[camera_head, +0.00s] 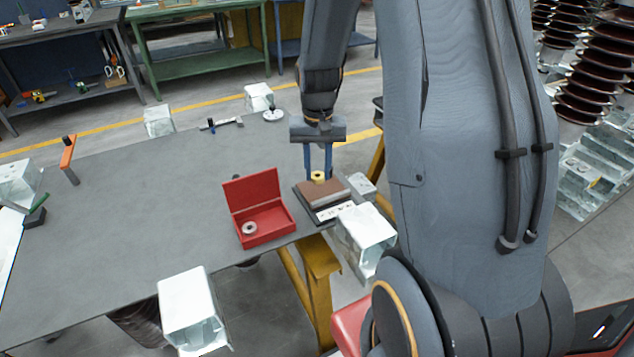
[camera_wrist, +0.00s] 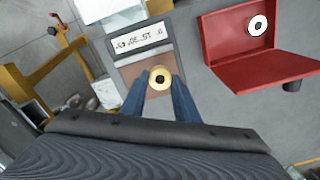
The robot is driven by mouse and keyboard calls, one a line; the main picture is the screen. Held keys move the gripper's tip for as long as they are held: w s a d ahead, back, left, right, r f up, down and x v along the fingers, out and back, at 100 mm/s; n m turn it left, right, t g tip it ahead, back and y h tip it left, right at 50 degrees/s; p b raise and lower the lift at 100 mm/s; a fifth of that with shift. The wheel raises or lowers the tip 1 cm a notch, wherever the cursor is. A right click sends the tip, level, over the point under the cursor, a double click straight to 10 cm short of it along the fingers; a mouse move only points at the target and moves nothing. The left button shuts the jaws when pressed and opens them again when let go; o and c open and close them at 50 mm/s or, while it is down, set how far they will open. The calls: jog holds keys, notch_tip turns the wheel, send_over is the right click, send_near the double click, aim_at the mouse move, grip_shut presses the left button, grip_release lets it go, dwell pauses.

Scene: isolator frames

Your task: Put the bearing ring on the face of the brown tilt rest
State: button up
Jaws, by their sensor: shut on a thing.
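The brown tilt rest (camera_head: 334,196) stands at the table's right edge, with a white number strip on its base. It also shows in the wrist view (camera_wrist: 136,74), its brown face tilted little, if at all. My gripper (camera_head: 318,177) points down over the rest, its blue fingers shut on a brass-coloured ring. This bearing ring (camera_wrist: 160,78) shows between the fingertips in the wrist view and in the head view (camera_head: 318,175). It overlaps the brown face; whether it touches is unclear. A second, silvery ring (camera_head: 249,228) lies in the red box.
The open red box (camera_head: 268,238) stands just left of the rest, its lid raised. It also shows in the wrist view (camera_wrist: 262,72). Pale metal blocks (camera_head: 367,231) stand near the table's right corner. The table's middle (camera_head: 140,215) is clear.

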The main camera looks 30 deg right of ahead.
aim_at(318, 195)
jog(key=shift+f+p, duration=0.45)
jog(key=shift+f, duration=2.25)
jog(key=shift+f, duration=0.1)
jog(key=o, duration=0.8)
